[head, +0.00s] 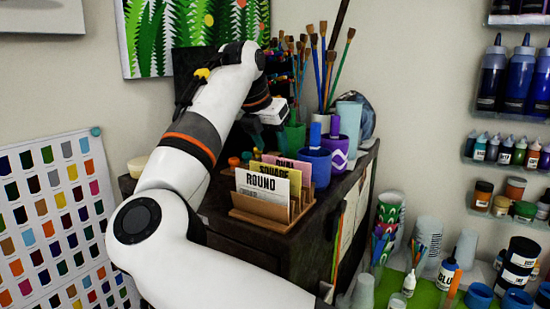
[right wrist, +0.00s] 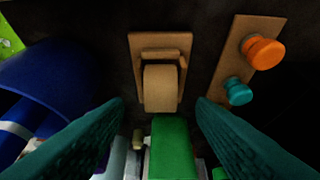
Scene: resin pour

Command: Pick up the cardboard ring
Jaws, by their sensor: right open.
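In the right wrist view, a tan, rounded band that looks like the cardboard ring (right wrist: 160,88) sits on a small brown wooden holder (right wrist: 172,42) on a dark top. My right gripper (right wrist: 160,103) has its two teal fingers spread wide, with the band in line with the gap between their tips. Nothing is seen held between them. In the head view the right gripper (head: 268,135) hangs over the dark cabinet top, behind the card rack. I cannot make out the ring there. My left gripper is not in view.
A wooden strip with an orange knob (right wrist: 264,52) and a teal knob (right wrist: 238,91) lies to the right. A blue cup (right wrist: 55,85) is close on the left, and a green object (right wrist: 170,145) is between the fingers' lower parts. The card rack (head: 262,213) stands in front.

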